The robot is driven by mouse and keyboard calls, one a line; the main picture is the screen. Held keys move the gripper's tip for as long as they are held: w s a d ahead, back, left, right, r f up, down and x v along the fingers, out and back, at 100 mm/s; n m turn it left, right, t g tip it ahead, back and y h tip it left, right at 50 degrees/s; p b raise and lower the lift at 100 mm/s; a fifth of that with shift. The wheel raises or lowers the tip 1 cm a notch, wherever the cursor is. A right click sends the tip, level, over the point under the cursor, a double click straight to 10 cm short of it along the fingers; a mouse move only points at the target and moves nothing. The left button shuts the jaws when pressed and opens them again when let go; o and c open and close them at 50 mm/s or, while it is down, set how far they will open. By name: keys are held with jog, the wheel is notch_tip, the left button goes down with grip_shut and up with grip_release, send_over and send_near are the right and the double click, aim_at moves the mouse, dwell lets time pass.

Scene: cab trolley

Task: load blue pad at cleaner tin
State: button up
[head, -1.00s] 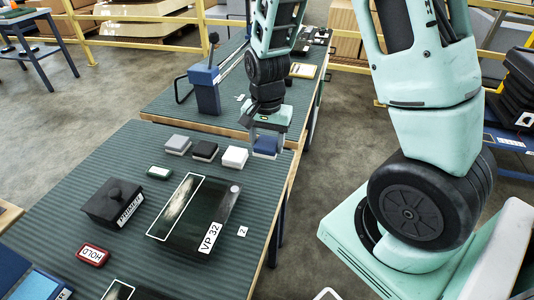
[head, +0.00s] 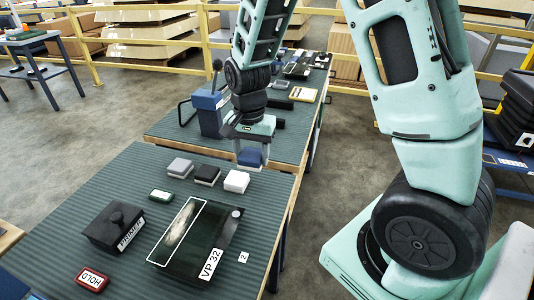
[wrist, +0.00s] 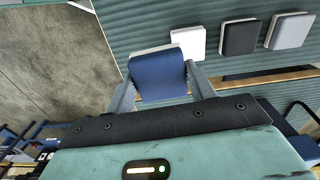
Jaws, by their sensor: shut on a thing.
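My gripper (head: 250,152) is shut on the blue pad (head: 251,157) and holds it above the far right part of the near table, close to its edge. In the wrist view the blue pad (wrist: 158,73) sits between the two fingers, with a pale layer along one edge. To its left in the head view are a white pad (head: 236,181), a black pad (head: 207,174) and a grey pad (head: 180,168) in a row. I cannot make out a tin labelled as cleaner in these frames.
A blue lever device (head: 209,112) stands on the farther table.

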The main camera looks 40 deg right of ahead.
jog(key=w+a+r+n+p, duration=0.15)
jog(key=w+a, duration=0.25)
jog(key=a, duration=0.9)
jog(key=w+a+n+p, duration=0.2)
jog(key=w+a+n, duration=0.15)
jog(key=a, duration=0.95)
jog(key=s+a+n+p, duration=0.1)
jog(key=s+a, duration=0.3)
jog(key=a, duration=0.6)
jog(key=s+a+f+n+p, duration=0.15)
jog(key=s+a, duration=0.25)
jog(key=a, duration=0.5)
jog(key=s+a+r+n+p, duration=0.1)
jog(key=s+a, duration=0.3)
jog(key=a, duration=0.6)
jog(key=shift+d+f+b, duration=0.2)
jog(key=shift+f+b, duration=1.45)
jog(key=shift+f, duration=1.5)
jog(key=shift+f, duration=0.6)
notch_tip(320, 180, up, 7)
jog(key=p, duration=0.4)
